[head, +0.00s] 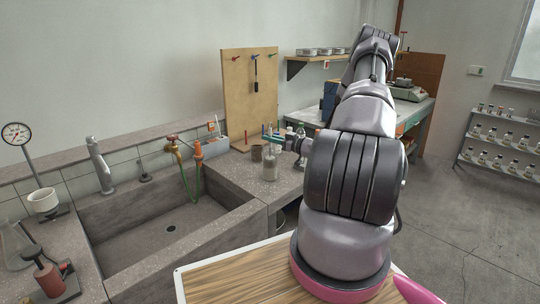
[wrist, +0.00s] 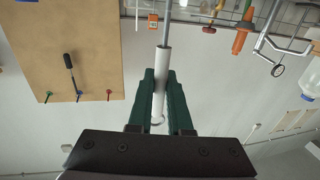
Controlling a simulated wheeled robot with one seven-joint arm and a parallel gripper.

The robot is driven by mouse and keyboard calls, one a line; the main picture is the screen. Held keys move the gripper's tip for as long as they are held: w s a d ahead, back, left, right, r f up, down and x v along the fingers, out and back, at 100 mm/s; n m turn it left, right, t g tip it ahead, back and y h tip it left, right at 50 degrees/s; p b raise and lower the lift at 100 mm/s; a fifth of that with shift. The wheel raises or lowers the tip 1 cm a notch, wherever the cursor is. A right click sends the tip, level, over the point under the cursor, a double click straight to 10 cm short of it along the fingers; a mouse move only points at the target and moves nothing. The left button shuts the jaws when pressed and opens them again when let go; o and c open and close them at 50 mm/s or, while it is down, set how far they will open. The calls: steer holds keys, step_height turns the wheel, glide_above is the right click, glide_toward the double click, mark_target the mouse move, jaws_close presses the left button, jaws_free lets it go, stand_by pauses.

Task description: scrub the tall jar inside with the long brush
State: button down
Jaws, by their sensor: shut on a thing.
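My gripper (head: 272,137) is above the bench beside the sink, with its green fingers shut on the long brush. In the wrist view, my gripper (wrist: 160,100) holds the brush's white handle (wrist: 162,70), and a thin grey rod runs on from it out of the frame. The tall jar (head: 270,168), clear and pale, stands upright on the bench just below my gripper. The brush head is not clearly visible, and I cannot tell whether it is inside the jar. The jar is not seen in the wrist view.
A wooden pegboard (head: 238,90) with a hanging dark tool (head: 256,80) is behind. The sink (head: 165,225), hose and orange nozzle (head: 197,149) lie to the left.

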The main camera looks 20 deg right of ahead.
step_height(320, 180, up, 3)
steer(key=shift+f, duration=2.45)
steer(key=shift+r, duration=6.75)
